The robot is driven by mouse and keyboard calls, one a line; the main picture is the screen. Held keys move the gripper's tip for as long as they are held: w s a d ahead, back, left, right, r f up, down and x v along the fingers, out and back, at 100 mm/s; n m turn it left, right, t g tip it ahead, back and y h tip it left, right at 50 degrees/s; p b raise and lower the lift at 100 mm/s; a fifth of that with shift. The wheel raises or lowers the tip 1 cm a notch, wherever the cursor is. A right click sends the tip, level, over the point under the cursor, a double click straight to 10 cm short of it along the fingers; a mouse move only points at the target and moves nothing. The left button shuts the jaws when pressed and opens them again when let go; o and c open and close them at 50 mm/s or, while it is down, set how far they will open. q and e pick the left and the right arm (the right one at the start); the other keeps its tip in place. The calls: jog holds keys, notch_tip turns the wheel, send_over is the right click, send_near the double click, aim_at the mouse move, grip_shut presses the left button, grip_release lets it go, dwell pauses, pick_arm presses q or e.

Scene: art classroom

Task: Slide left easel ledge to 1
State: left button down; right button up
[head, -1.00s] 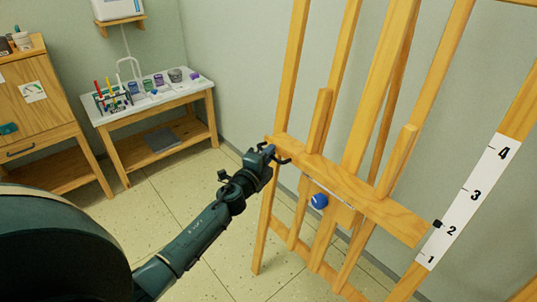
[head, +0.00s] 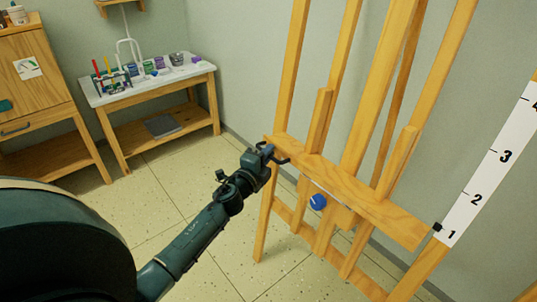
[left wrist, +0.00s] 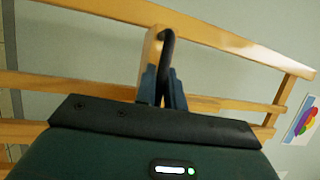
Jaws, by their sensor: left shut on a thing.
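The wooden easel ledge (head: 365,195) runs across the easel in the head view. A black pointer (head: 437,227) at its right end sits about level with the 1 mark of the white scale strip (head: 485,172). A blue knob (head: 318,202) is below the ledge. My left gripper (head: 268,152) is at the ledge's left end. The fingers partly hide the exact contact. My right gripper is not in view.
A side table (head: 150,85) with paint jars and a rack of tubes stands at the back left. A wooden cabinet (head: 30,90) is left of it. Open tiled floor (head: 180,190) lies between them and the easel. A grey wall (head: 240,60) is close behind.

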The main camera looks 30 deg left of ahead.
pick_arm(q)
jog(key=shift+s+f, duration=0.1)
jog(key=shift+f, duration=0.25)
jog(key=c, duration=1.7)
grip_release()
jog(key=shift+c, duration=0.2)
jog(key=shift+o, duration=1.2)
jog(key=shift+r, duration=0.1)
jog(key=s, duration=1.3)
jog(key=shift+d+p, duration=0.25)
jog(key=shift+p, duration=0.05)
